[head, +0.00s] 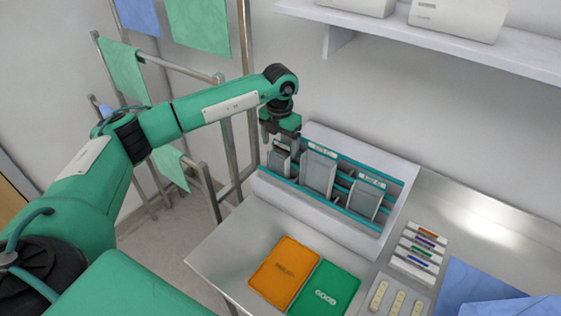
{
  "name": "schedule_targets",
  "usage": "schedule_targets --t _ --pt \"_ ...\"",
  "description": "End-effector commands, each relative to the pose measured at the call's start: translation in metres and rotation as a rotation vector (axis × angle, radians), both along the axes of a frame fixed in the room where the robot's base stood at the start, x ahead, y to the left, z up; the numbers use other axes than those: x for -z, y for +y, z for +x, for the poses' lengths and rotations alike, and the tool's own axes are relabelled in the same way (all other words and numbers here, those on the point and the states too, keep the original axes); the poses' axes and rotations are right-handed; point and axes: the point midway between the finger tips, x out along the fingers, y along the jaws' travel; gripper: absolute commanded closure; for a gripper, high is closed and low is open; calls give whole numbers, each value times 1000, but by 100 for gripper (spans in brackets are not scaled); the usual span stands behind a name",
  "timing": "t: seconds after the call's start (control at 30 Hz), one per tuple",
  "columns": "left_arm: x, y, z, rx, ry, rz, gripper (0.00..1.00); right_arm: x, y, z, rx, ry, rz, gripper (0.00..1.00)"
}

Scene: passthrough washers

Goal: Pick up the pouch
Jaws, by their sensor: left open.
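A rack (330,219) with a white body and teal rails stands on the metal table and holds three grey pouches upright. A small pouch (279,162) is in the left slot, a taller pouch (317,174) in the middle, and another pouch (366,199) at the right. My left gripper (281,145) is open, pointing down at the top of the left pouch. The gripper partly hides that pouch's top, and I cannot tell whether the fingers touch it. My right gripper is not in view.
An orange mat (284,273) and a green mat (324,291) marked GOOD lie in front of the rack. A white holder with coloured strips (419,250) and a blue cloth (480,286) are at the right. A shelf (440,38) with white boxes hangs above.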

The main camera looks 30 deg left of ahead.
Motion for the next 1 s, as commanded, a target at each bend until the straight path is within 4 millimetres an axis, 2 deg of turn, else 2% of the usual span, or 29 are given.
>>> schedule_targets --t 0.1,0.2,0.4,0.7,0.77,0.93,1.0 --pt "7 -1 0 0 4 0 18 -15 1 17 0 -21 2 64" --pt "18 -1 1 0 4 1 18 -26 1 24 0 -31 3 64" --pt "42 -1 2 0 3 -2 18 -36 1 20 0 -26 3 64" --pt "49 -1 2 1 -1 -2 18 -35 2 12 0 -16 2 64" --pt "48 -1 2 1 -1 -2 28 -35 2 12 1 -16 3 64" --pt "48 -1 2 1 0 -2 61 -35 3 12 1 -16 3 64" --pt "48 -1 2 0 0 -2 65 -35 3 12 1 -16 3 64"
